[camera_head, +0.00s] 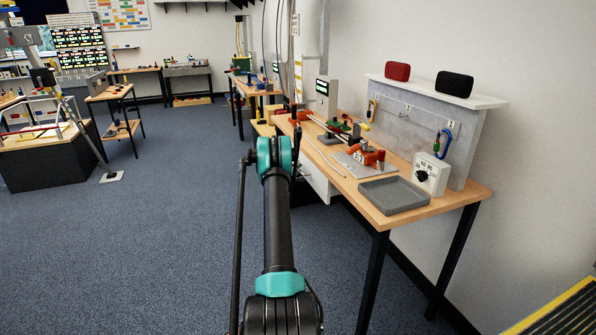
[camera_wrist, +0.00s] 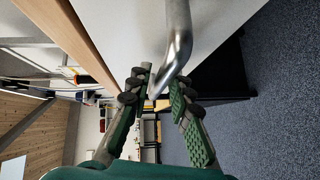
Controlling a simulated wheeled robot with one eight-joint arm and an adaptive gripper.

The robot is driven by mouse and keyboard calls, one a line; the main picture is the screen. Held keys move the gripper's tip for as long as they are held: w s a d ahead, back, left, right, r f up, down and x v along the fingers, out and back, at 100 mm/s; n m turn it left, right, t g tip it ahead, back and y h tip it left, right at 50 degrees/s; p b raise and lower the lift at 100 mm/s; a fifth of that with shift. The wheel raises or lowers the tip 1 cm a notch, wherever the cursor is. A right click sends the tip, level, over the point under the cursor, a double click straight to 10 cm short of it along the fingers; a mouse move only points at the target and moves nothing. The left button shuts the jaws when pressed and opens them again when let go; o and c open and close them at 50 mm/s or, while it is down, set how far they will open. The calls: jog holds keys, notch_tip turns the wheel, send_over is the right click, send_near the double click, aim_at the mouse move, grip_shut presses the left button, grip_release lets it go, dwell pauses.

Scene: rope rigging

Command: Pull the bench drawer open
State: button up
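The bench drawer (camera_head: 317,180) shows as a white front under the left part of the wooden bench (camera_head: 440,200), partly hidden behind my arm. In the wrist view, its white face (camera_wrist: 225,18) fills the top, with a bent metal bar handle (camera_wrist: 178,45) standing out from it. My gripper (camera_wrist: 160,82) is open, with green padded fingers on either side of the handle's lower end. The handle lies at the fingertips, and a gap shows beside it; I cannot tell whether either finger touches it. In the head view my gripper is hidden behind my arm.
A grey board (camera_head: 420,128) with carabiners stands behind. Black bench legs (camera_head: 374,285) are to the right of my arm.

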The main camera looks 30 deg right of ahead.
grip_shut()
jog(key=shift+a, duration=0.1)
jog(key=w+a, duration=0.3)
jog(key=a, duration=1)
jog(key=w+a, duration=0.3)
jog(key=a, duration=1.1)
jog(key=shift+w, duration=0.25)
jog(key=shift+o, duration=2.2)
grip_release()
jog(key=shift+a, duration=0.1)
jog(key=v, duration=1.1)
jog(key=shift+s+a, duration=0.3)
